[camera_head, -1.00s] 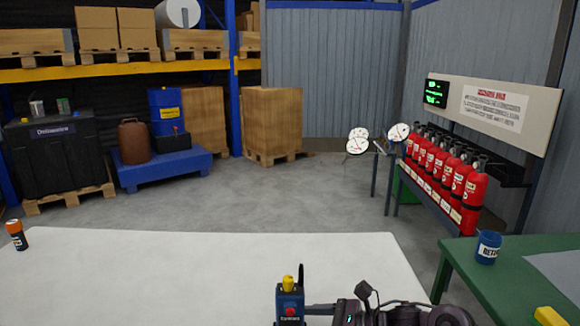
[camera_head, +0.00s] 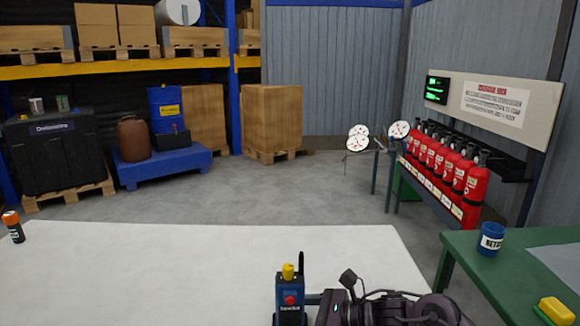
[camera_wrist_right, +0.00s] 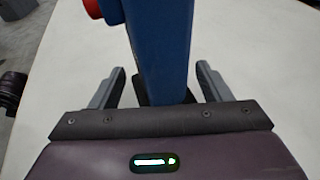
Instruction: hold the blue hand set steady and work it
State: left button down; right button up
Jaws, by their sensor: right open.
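The blue hand set (camera_head: 290,308) stands upright at the near edge of the white table (camera_head: 200,270). It has a yellow knob on top, a black aerial and a red button on its front. My right gripper (camera_head: 311,299) is at its right side. In the right wrist view the blue hand set (camera_wrist_right: 160,40) stands between the two spread fingers of the right gripper (camera_wrist_right: 160,75), with a gap visible on both sides. Its lower part is hidden by the gripper body. My left gripper is not in view.
An orange-topped dark canister (camera_head: 14,227) stands at the table's left edge. A green table (camera_head: 480,268) at right carries a blue cup (camera_head: 491,238) and a yellow item (camera_head: 556,310). Red extinguishers (camera_head: 458,172) line a rack behind. The white table's middle is clear.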

jog(key=shift+c, duration=0.3)
jog(key=c, duration=1.2)
dwell(1.0)
